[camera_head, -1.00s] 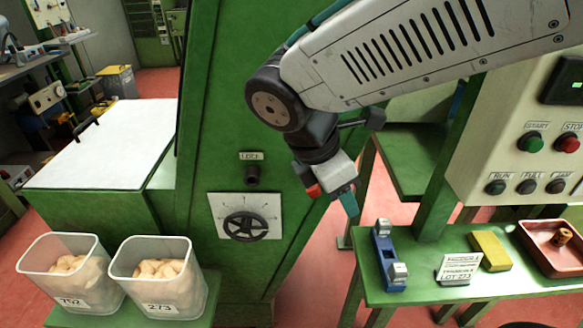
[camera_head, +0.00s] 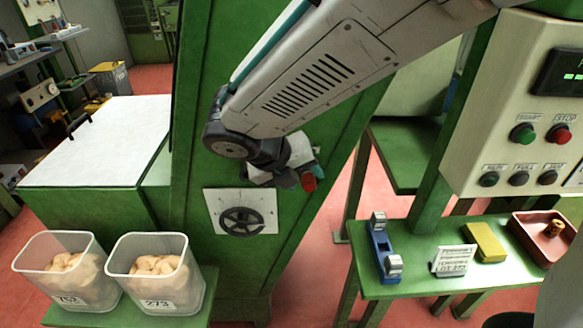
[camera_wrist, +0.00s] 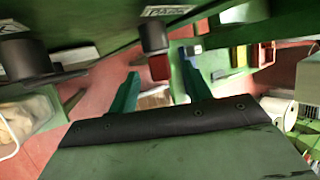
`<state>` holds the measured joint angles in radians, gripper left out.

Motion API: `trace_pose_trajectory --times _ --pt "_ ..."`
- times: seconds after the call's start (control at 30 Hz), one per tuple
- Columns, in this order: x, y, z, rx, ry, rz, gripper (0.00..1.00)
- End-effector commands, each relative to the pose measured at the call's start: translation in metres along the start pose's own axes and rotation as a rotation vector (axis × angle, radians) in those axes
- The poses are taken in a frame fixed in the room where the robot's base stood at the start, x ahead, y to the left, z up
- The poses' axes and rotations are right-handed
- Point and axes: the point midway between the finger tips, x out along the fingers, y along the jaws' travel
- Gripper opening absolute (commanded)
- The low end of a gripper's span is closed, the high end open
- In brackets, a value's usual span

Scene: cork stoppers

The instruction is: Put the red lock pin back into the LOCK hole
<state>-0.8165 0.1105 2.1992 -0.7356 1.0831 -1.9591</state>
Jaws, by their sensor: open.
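The lock pin's red head (camera_head: 308,182) sticks out of a dark round boss (camera_head: 287,178) on the green machine panel, right of the handwheel. In the wrist view the red head (camera_wrist: 158,68) shows below that boss (camera_wrist: 153,36), by a label that seems to read PARK (camera_wrist: 168,11). My gripper (camera_wrist: 159,64) is open and empty; its teal fingers appear on either side of the red head, contact not visible. The dark LOCK boss (camera_wrist: 25,60) seems to be at the left of the wrist view. In the head view my arm hides it.
The handwheel (camera_head: 240,221) sits on a white plate below my wrist. Two cork bins (camera_head: 158,305) stand at lower left. The right shelf holds a blue fixture (camera_head: 382,248), a card (camera_head: 454,261), a yellow block (camera_head: 485,242) and a red tray (camera_head: 522,245).

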Motion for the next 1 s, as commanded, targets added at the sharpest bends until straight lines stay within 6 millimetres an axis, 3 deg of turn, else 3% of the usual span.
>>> trace_pose_trajectory --times 0.2,0.47,0.63,1.0 --pt "0.015 0.000 0.000 0.001 0.001 -0.001 0.49" --pt "0.016 0.000 0.000 0.001 0.000 0.000 0.49" --pt "0.016 0.000 0.000 0.001 0.000 0.000 0.02" --pt "0.015 0.000 -0.003 0.001 0.000 0.000 0.00"
